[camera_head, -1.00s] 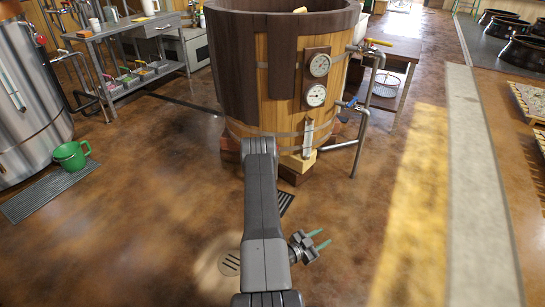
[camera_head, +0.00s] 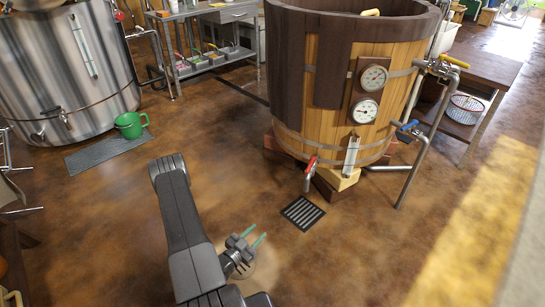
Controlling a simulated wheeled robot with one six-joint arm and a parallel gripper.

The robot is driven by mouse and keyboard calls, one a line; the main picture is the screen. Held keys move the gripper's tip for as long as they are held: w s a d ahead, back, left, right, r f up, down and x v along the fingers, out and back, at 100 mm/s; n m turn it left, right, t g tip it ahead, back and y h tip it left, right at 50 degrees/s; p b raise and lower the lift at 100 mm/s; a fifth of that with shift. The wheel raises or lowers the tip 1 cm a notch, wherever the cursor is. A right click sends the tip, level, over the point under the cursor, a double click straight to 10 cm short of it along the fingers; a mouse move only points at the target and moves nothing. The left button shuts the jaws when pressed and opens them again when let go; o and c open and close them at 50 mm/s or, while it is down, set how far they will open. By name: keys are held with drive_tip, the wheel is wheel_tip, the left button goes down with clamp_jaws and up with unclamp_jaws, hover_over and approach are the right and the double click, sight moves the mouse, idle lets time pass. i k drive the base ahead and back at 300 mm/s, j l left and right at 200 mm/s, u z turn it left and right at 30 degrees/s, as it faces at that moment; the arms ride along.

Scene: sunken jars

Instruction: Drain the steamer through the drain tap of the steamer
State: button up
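A large wooden vat with two dials, which I take to be the steamer (camera_head: 330,90), stands at the upper right. A drain tap with a red handle (camera_head: 310,165) sticks out low on its front, its metal spout pointing down. The handle looks roughly upright; whether the tap is open or shut I cannot tell. No water shows coming out. My gripper (camera_head: 261,231) is open and empty, its two green fingers apart. It is in front of and below the tap in the picture, to its left and clear of it.
A floor drain grate (camera_head: 303,213) lies below the tap. Pipes with a blue-handled valve (camera_head: 409,126) and a yellow-handled valve (camera_head: 453,61) run along the vat's right side. The floor between is clear.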

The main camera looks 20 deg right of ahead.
sight(312, 158)
drive_tip(key=i+l+u, duration=0.1)
drive_tip(key=l+u, duration=0.15)
drive_tip(key=l, duration=0.7)
drive_tip(key=l+u, duration=0.3)
drive_tip(key=l, duration=0.7)
